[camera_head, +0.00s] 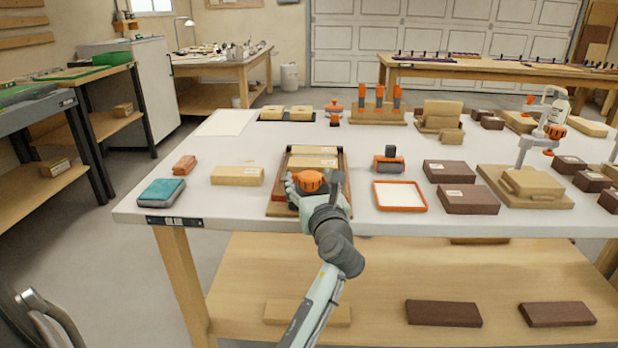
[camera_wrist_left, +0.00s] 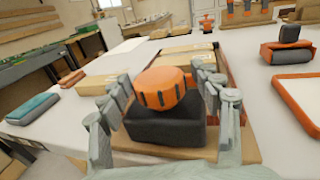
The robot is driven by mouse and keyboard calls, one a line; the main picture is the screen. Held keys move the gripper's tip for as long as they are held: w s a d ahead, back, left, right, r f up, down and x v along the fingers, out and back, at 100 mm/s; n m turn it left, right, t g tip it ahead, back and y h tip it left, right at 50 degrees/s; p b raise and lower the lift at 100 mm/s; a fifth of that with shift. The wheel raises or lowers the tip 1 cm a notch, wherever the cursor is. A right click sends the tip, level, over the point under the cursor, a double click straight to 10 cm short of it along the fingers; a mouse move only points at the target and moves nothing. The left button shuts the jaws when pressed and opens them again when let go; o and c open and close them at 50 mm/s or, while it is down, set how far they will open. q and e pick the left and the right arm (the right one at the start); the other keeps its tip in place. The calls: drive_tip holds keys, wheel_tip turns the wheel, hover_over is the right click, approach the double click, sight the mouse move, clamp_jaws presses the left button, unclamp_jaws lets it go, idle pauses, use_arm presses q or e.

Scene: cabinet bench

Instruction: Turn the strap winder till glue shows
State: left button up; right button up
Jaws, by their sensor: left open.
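The strap winder has a round orange knob (camera_head: 311,180) with dark notches, at the near end of a brown board (camera_head: 277,209). In the left wrist view the knob (camera_wrist_left: 163,88) sits on a black block-shaped body (camera_wrist_left: 166,126). My left gripper (camera_head: 316,187) is open, its fingers on either side of the knob (camera_wrist_left: 161,78). I cannot tell whether the fingers touch it. Light wooden blocks (camera_head: 313,162) lie on the board behind the knob, held in a dark-sided frame. No glue can be made out at the joint. My right gripper is not in view.
Left of the board lie a light wood block (camera_head: 237,175), a teal-topped box (camera_head: 162,192) and a small reddish block (camera_head: 184,164). Right of it are an orange-rimmed tray (camera_head: 400,196), an orange-and-black tool (camera_head: 389,161) and dark blocks (camera_head: 467,200).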

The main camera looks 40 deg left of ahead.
use_arm(q)
drive_tip(key=c, duration=1.2)
drive_tip(key=shift+r+m+t+h, duration=0.1)
drive_tip(key=shift+m+t+h, duration=0.2)
drive_tip(key=shift+t, duration=0.1)
